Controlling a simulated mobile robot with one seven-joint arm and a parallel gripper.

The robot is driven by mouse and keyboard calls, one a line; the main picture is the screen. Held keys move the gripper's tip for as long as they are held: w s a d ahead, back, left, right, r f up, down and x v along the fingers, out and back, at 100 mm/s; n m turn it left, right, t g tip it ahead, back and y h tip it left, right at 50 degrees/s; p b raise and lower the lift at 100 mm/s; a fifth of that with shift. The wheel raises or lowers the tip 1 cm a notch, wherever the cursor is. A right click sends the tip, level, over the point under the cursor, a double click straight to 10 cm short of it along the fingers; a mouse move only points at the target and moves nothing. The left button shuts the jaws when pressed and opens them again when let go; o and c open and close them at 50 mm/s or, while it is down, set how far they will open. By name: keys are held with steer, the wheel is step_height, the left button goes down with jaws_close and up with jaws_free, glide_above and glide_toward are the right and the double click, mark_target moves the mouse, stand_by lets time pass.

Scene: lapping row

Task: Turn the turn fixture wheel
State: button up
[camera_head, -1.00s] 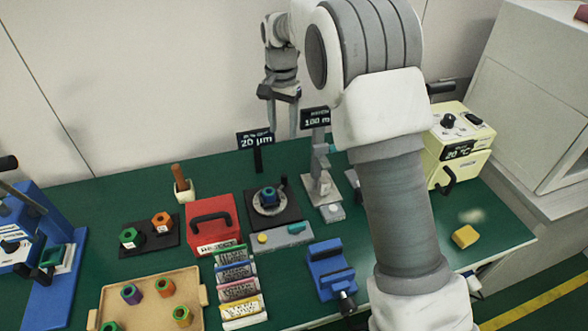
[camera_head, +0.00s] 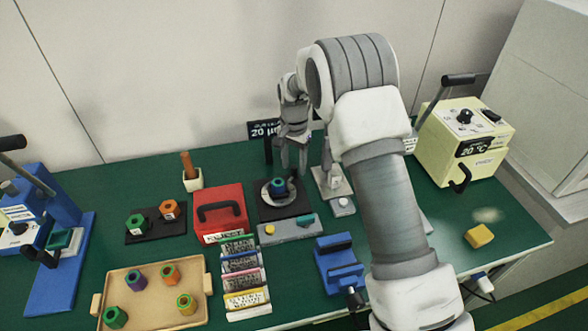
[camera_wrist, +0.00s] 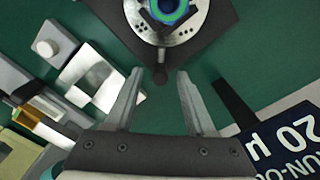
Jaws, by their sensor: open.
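The turn fixture wheel is a silver disc (camera_head: 267,194) on a black square base, with a blue hex part (camera_head: 279,185) at its centre. In the wrist view the disc (camera_wrist: 191,28) is at the top, with a green ring inside the blue part (camera_wrist: 151,18). My gripper (camera_head: 294,165) is above the back of the fixture, fingers down. In the wrist view my gripper (camera_wrist: 159,82) is open; contact with the knob cannot be told.
A red box (camera_head: 220,225) stands left of the fixture, and a grey stand (camera_head: 331,183) is close on its right. A 20 µm sign (camera_head: 263,130) is behind, near my gripper. A grey panel (camera_head: 290,230) lies in front. A yellow oven (camera_head: 462,140) is at right.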

steer(key=shift+f, duration=0.85)
steer(key=shift+c, duration=0.3)
jaws_close()
stand_by(0.6)
